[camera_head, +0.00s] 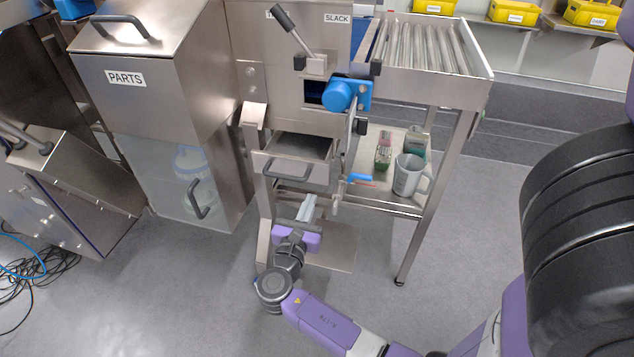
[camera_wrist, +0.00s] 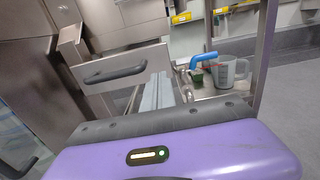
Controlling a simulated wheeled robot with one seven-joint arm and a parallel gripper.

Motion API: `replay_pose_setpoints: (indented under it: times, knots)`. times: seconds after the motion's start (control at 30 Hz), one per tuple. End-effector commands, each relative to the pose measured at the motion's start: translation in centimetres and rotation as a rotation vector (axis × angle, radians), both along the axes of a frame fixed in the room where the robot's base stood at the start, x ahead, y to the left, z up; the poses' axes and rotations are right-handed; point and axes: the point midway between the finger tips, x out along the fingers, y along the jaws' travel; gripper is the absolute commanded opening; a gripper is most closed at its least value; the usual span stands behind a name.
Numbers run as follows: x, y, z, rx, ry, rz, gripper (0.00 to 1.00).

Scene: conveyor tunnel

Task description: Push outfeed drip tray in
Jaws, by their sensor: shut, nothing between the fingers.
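The outfeed drip tray (camera_head: 300,148) is a steel drawer under the machine housing, and it stands partly pulled out. Its front panel (camera_head: 264,163) carries a dark bar handle (camera_head: 287,172). In the wrist view the same front panel (camera_wrist: 128,88) and handle (camera_wrist: 113,73) stand up and left of the fingers. My gripper (camera_head: 309,201) is shut and empty, in front of and below the tray front in the head view. In the wrist view my fingers (camera_wrist: 158,92) point forward near the panel's right edge. I cannot tell whether they touch it.
A shelf (camera_head: 375,190) right of the tray holds a grey measuring jug (camera_head: 406,176) and small boxes. A blue-handled valve (camera_head: 360,178) sits close to the tray's right side. A table leg (camera_head: 428,205) stands further right. The PARTS cabinet (camera_head: 160,75) is left.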

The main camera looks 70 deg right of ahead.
Motion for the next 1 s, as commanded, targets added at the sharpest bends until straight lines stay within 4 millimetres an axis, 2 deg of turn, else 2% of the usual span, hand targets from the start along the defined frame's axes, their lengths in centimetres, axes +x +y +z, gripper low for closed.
replay_pose_setpoints:
  times: [0.2, 0.4, 0.6, 1.0]
  knots:
    - [0.3, -4.4, 0.0, 0.000, -0.003, -0.003, 0.00]
    - [0.6, -7.2, 0.0, 0.000, -0.003, -0.001, 0.00]
    - [0.7, -8.3, 0.0, 0.000, -0.002, 0.002, 0.00]
    - [0.7, -8.7, 0.0, 0.000, -0.002, 0.001, 0.00]
